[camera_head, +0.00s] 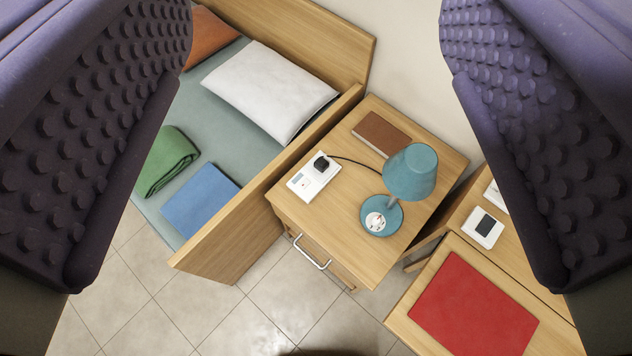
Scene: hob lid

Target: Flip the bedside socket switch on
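A white socket block (308,183) lies on the left part of the wooden bedside table (335,230). A black plug (321,163) sits in its upper end, with a dark cord running from it toward the lamp.
The bed's wooden side (230,235) rises at left. A desk with a red mat (472,305) and a white device (482,228) is at right. Tiled floor (285,300) is open in front.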

